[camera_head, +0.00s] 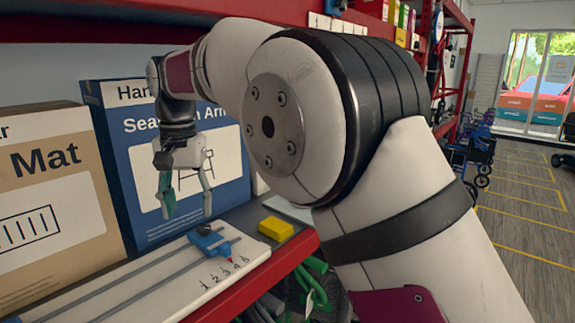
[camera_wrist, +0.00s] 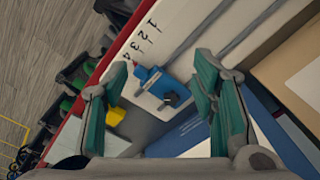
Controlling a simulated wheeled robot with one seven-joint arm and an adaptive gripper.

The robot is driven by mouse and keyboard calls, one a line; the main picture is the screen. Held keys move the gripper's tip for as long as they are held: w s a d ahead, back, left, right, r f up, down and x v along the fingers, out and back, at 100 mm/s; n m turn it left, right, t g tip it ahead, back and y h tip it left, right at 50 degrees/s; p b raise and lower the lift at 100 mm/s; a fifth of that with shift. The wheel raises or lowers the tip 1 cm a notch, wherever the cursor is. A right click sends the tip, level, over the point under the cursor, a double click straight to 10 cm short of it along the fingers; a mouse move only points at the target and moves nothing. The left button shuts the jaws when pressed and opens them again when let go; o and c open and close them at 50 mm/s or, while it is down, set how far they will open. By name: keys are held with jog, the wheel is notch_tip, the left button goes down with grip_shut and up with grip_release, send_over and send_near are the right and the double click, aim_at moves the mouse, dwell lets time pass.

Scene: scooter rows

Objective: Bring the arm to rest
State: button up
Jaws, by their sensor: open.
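My arm reaches over a red-edged shelf, with its large white and black joint filling the middle of the head view. My gripper (camera_head: 187,212) points down above the shelf, in front of a blue box. In the wrist view my gripper (camera_wrist: 162,90) has its green-padded fingers wide apart, with nothing between them. Below the fingers lies a blue slider (camera_wrist: 160,85) on a white numbered board. The slider (camera_head: 212,241) also shows in the head view, to the lower right of the fingertips, apart from them.
The white board (camera_head: 120,292) with rails and numbers lies along the shelf front. A yellow block (camera_head: 276,229) sits right of it. A blue box (camera_head: 130,170) and a brown box (camera_head: 50,190) stand behind. Wheeled scooters (camera_head: 470,155) line the aisle at right; the floor (camera_head: 525,220) there has free room.

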jog(key=s+d+r+t, duration=0.1)
jog(key=s+d+r, duration=0.15)
jog(key=d, duration=0.55)
jog(key=s+d+r+t, duration=0.1)
jog(key=s+d+r, duration=0.15)
jog(key=d, duration=0.45)
jog(key=s+d+r, duration=0.1)
jog(key=d+r, duration=0.2)
jog(key=d, duration=0.5)
jog(key=s+d+f+t, duration=0.1)
jog(key=s+d+f, duration=0.3)
jog(key=s+d, duration=0.3)
jog(key=s+d+f+t, duration=0.2)
jog(key=s+d+f, duration=0.2)
jog(key=s+d, duration=0.4)
jog(key=s, duration=0.4)
jog(key=shift+d, duration=0.3)
